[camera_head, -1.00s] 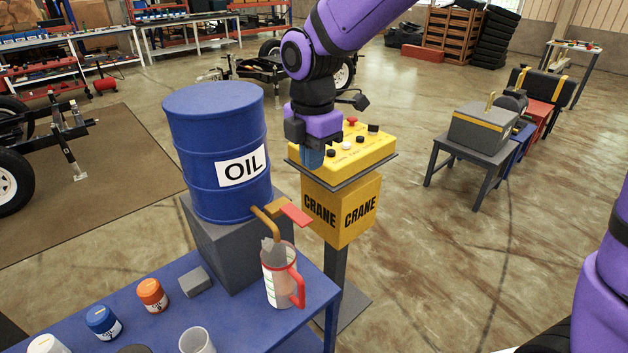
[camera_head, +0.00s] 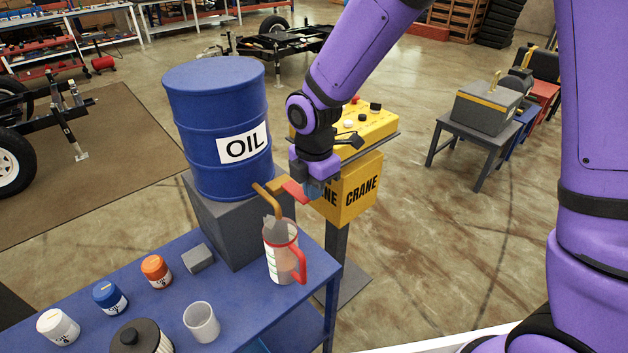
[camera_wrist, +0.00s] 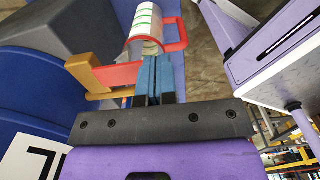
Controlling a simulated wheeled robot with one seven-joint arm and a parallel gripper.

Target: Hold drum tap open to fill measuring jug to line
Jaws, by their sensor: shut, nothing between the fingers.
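The jug's liquid level is unclear.
The yellow crane control box (camera_head: 365,130) stands just behind my gripper.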

